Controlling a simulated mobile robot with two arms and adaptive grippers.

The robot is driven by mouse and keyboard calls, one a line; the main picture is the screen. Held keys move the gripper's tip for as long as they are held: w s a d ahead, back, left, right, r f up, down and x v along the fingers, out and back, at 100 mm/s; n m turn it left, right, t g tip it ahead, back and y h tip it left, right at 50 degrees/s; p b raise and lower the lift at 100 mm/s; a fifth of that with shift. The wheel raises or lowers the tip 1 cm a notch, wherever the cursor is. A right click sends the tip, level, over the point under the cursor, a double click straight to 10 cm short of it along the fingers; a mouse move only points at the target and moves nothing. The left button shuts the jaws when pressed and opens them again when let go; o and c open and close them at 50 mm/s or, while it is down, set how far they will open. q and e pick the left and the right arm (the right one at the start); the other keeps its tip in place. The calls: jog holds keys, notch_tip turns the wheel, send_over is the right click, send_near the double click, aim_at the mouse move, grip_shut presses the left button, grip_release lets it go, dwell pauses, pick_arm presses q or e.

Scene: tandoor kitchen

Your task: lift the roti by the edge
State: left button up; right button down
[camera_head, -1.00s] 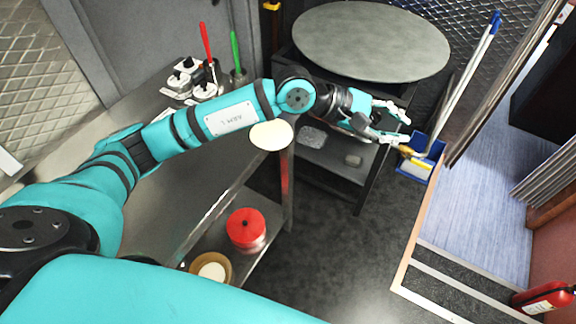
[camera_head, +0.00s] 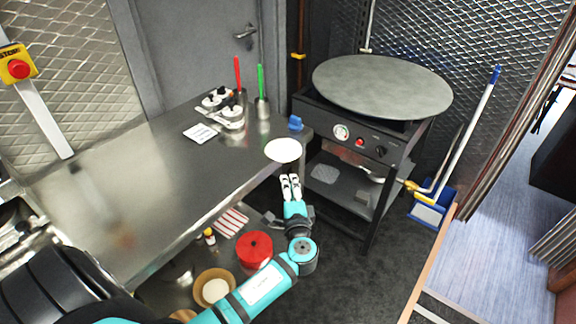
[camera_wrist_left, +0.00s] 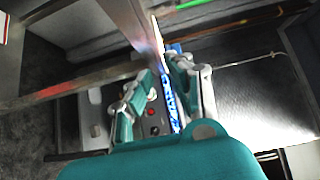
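The roti (camera_head: 283,150) is a pale, flat disc on the near right corner of the steel counter (camera_head: 160,165), its edge close to the counter's rim. My left gripper (camera_head: 291,180) is just below and in front of it, fingers pointing up toward its near edge. The fingers appear apart with a narrow gap and nothing clearly held. In the left wrist view the gripper (camera_wrist_left: 161,64) also shows its fingers apart. A thin pale strip (camera_wrist_left: 156,33) just beyond the tips may be the roti edge-on. Contact cannot be told. My right gripper is not in view.
A round grey griddle (camera_head: 382,86) stands on a black stove right of the counter. A red pot (camera_head: 254,247) and a wooden bowl (camera_head: 214,288) are on the lower shelf. A small blue item (camera_head: 295,123) is behind the roti. Floor between counter and stove is clear.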

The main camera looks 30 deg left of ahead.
aim_at(286, 156)
pick_arm(q)
jog(key=b+x, duration=0.2)
jog(key=x, duration=0.7)
jog(key=shift+w, duration=0.3)
jog(key=shift+a+r, duration=0.1)
jog(key=shift+c, duration=0.2)
grip_shut()
notch_tip(286, 156, up, 3)
jog(key=shift+f+p, duration=0.1)
jog(key=shift+p, duration=0.8)
jog(key=shift+f, duration=0.1)
